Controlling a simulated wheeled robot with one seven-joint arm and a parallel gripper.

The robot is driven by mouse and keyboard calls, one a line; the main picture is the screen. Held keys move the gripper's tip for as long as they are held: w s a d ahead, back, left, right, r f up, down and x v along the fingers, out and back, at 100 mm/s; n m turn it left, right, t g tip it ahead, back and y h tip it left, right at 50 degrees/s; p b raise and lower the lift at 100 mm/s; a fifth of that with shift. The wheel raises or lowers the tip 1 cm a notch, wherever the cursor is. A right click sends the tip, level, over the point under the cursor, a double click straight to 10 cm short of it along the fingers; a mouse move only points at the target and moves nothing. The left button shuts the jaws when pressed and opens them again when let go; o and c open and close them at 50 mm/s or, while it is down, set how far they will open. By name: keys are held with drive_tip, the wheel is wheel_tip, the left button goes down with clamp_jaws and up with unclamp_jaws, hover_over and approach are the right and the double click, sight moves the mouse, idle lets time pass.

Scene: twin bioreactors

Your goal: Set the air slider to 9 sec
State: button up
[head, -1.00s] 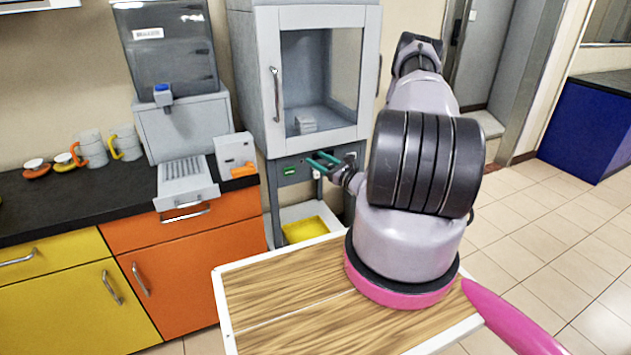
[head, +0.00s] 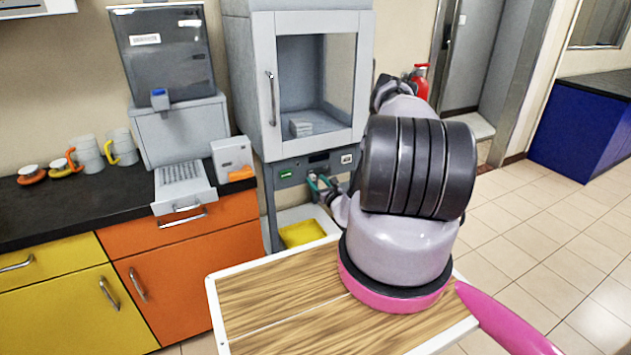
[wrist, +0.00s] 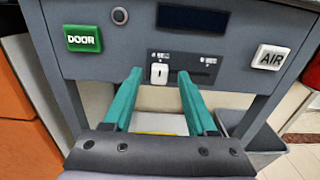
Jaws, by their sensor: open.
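The air slider is a white knob (wrist: 159,73) at the left end of a dark slot (wrist: 205,70) on the grey control panel. Its tiny labels are too blurred to read. My gripper (wrist: 160,77) is open, with its teal fingers on either side of the knob in the wrist view. I cannot tell whether the tips touch the panel. A white AIR button (wrist: 271,58) is to the right, and a dark blank display (wrist: 192,20) is above the slot. In the head view my gripper (head: 318,182) is at the panel (head: 290,174) under the cabinet.
A green DOOR button (wrist: 83,38) and a small round knob (wrist: 120,15) are at the panel's left. The glass-door cabinet (head: 319,80) stands above. A yellow tray (head: 302,233) lies below. An orange counter (head: 190,265) is on the left.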

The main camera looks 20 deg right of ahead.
drive_tip(key=shift+w, duration=0.7)
clamp_jaws()
idle(1.0)
